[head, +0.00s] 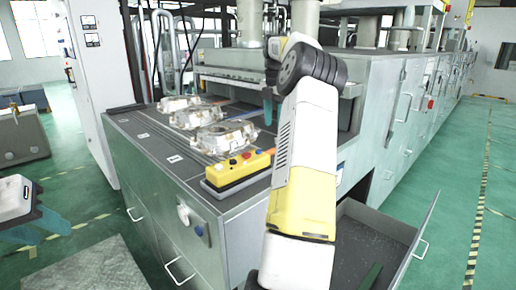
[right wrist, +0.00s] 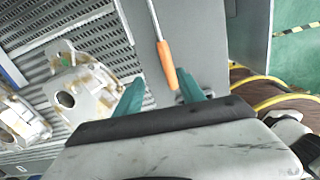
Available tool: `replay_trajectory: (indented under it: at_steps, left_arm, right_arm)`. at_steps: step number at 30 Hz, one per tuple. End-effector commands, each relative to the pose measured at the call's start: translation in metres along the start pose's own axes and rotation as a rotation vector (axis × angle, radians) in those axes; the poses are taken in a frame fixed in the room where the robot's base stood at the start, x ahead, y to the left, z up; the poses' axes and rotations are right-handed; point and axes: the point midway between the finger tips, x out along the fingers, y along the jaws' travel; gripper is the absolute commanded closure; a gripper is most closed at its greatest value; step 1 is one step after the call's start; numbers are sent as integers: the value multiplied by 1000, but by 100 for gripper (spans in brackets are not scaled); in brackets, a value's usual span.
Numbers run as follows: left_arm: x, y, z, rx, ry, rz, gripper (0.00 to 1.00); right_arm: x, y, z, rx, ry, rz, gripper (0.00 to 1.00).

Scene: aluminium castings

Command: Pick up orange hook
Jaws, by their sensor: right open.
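The orange hook shows in the right wrist view as an orange handle (right wrist: 167,64) on a thin grey rod that runs up out of the picture. It lies over a plain grey surface. My right gripper (right wrist: 160,88) is open, its two teal fingers on either side of the handle's lower end; I cannot tell the height between them.
Several aluminium castings (head: 226,134) stand on the slatted table (head: 146,133). A yellow control box (head: 236,170) with buttons sits at the table's front edge. An open drawer (head: 372,234) juts out at the lower right.

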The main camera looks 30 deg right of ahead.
Motion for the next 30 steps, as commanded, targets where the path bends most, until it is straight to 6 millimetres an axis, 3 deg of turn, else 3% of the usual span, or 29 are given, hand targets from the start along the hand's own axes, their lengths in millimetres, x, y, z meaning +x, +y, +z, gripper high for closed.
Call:
replay_trajectory:
  at_steps: [3,6,22,30]
  left_arm:
    - [0,0,0,0,0,0,64]
    - [0,0,0,0,0,0,64]
    - [0,0,0,0,0,0,64]
    - [0,0,0,0,0,0,64]
  right_arm:
    - [13,-5,20,-48,20,-11,54]
    - [21,-8,26,-68,26,-17,54]
    - [88,-13,22,-71,27,-16,54]
    - [94,-13,22,-70,25,-15,54]
